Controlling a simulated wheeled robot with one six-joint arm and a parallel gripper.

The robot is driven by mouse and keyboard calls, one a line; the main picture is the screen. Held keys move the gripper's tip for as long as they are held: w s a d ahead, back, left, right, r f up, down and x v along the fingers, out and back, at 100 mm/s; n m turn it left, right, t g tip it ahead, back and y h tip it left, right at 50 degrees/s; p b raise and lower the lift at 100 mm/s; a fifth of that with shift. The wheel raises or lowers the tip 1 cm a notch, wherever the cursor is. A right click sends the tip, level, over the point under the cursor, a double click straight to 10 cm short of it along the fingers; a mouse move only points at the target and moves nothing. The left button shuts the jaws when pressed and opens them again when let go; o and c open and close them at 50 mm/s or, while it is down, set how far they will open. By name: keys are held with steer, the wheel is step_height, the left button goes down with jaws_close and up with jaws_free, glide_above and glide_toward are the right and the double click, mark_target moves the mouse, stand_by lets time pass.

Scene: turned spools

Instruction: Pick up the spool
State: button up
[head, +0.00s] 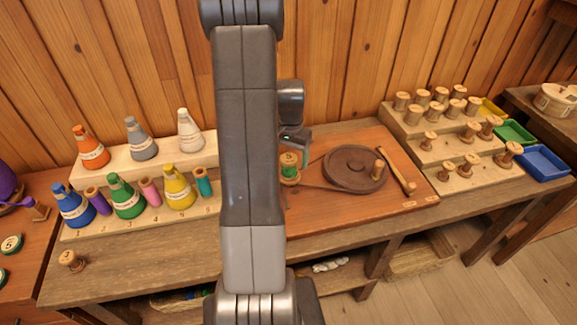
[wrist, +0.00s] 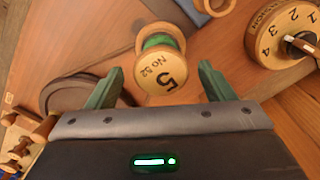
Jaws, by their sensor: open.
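A wooden spool with green thread (head: 289,170) stands on the reddish-brown board, left of the dark wheel. In the wrist view the same spool (wrist: 160,72) shows its pale end, marked with a 5 and small lettering. My gripper (head: 301,138) is just above the spool in the head view, partly hidden by my arm. In the wrist view its green fingers (wrist: 161,68) are apart, one on each side of the spool's end. A gap shows on both sides, and nothing is held. The depth between fingers and spool is hard to tell.
A dark wheel (head: 352,169) with a wooden knob lies right of the spool. A stepped rack (head: 445,180) with several wooden spools and coloured trays stands further right. Several thread cones stand on a pale rack (head: 90,229) at left. A numbered wooden disc (wrist: 264,48) is nearby.

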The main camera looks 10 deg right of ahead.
mark_target(290, 160)
steer(key=shift+a+f+p, duration=0.1)
steer(key=shift+f+p, duration=0.45)
steer(key=shift+f, duration=1.8)
steer(key=c, duration=1.1)
